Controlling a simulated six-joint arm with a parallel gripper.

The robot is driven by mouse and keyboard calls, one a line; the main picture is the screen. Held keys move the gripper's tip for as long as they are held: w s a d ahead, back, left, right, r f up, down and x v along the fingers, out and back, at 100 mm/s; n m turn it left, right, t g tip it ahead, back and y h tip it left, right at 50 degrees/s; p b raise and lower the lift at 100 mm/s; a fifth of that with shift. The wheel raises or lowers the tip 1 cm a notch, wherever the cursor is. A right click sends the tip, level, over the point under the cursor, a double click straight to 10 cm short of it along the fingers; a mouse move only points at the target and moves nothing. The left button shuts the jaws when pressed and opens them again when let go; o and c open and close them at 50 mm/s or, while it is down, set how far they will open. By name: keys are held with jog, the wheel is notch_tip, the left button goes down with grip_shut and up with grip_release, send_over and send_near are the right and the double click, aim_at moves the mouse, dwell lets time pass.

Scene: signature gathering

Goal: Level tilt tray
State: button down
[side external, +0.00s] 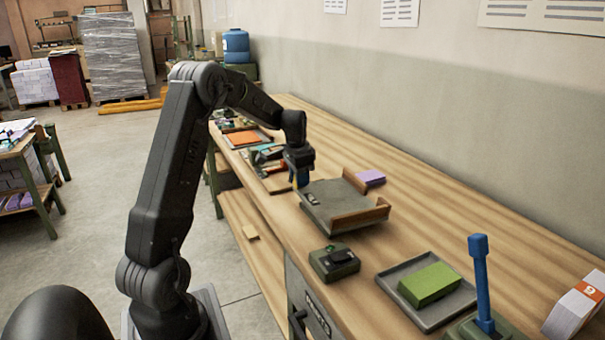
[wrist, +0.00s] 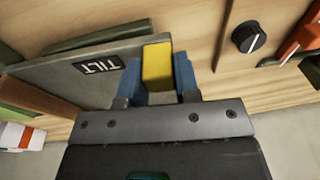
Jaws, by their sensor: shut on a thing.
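The tilt tray (side external: 331,203) is a grey plate with wooden walls along its far and right sides, standing on the bench. It looks slightly tilted, but the exact angle is hard to tell. In the wrist view its grey surface (wrist: 50,72) carries a black TILT label (wrist: 98,64). My gripper (side external: 300,182) is at the tray's left edge. In the wrist view my gripper (wrist: 158,85) has its blue fingers shut on a yellow tab (wrist: 157,65) at the tray's edge. How the tab joins the tray is hidden.
A black knob (wrist: 246,37) sits on the bench beside the tray. A small green box (side external: 334,262) stands in front of the tray, and a grey tray (side external: 393,283) with a green block (side external: 429,284) lies right. A blue lever (side external: 481,275) rises nearby. A purple block (side external: 371,177) lies behind.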

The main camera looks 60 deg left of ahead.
jog(key=shift+s+a+f+t+h, duration=0.15)
jog(key=shift+f+t+h, duration=0.1)
jog(key=shift+f, duration=0.15)
jog(key=shift+s+a+f+t+h, duration=0.1)
jog(key=shift+f+t+h, duration=0.05)
jog(key=shift+f+h, duration=0.15)
jog(key=c, duration=0.8)
grip_release()
jog(key=shift+c, duration=0.2)
notch_tip(320, 180, up, 14)
jog(key=s, duration=0.2)
jog(key=shift+s+f, duration=0.2)
jog(key=shift+s, duration=0.15)
